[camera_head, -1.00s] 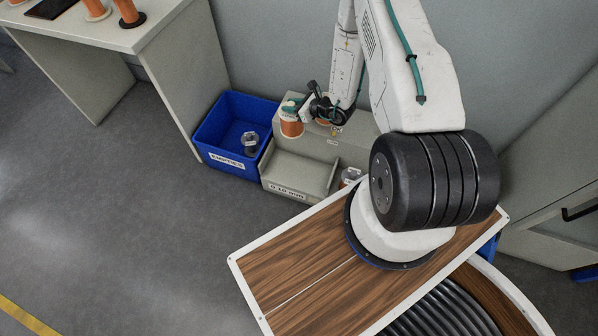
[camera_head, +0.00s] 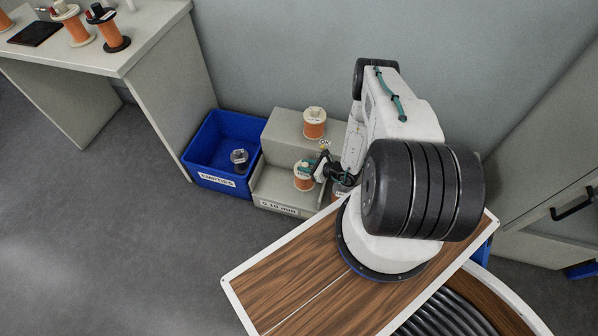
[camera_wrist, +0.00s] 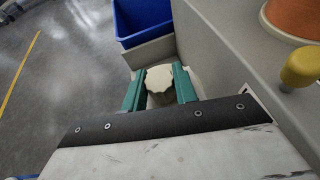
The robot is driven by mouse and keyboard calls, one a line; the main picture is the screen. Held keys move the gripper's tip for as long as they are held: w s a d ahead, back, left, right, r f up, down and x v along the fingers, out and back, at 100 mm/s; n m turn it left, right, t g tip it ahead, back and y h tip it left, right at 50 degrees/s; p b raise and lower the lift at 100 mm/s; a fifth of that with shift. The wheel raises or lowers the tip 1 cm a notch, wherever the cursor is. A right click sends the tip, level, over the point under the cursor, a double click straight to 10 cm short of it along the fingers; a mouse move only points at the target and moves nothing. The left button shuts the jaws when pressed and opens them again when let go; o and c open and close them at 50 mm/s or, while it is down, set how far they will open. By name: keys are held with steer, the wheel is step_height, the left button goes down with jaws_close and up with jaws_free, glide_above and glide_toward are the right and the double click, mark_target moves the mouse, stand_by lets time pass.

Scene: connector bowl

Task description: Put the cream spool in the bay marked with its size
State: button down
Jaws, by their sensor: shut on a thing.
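My gripper (camera_head: 312,164) is shut on the cream spool (camera_head: 303,180), which has orange wire. The spool is upright, at or just above the bay labelled 0.10 mm (camera_head: 277,208); whether it touches the floor cannot be told. In the wrist view, the teal fingers (camera_wrist: 159,88) close on both sides of its cream knob (camera_wrist: 158,78). The spool's lower part is hidden there.
Another cream-flanged orange spool (camera_head: 314,124) stands on the ledge behind. A yellow knob (camera_wrist: 301,66) is close at the right. A blue EMPTIES bin (camera_head: 206,150) holding a dark spool (camera_head: 239,157) is left of the bay. More spools (camera_head: 111,31) stand on the bench.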

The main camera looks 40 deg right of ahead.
steer(key=shift+w+f, duration=0.1)
steer(key=shift+f, duration=3.7)
steer(key=c, duration=1.1)
jaws_free()
steer(key=shift+d, duration=0.1)
steer(key=v, duration=1.2)
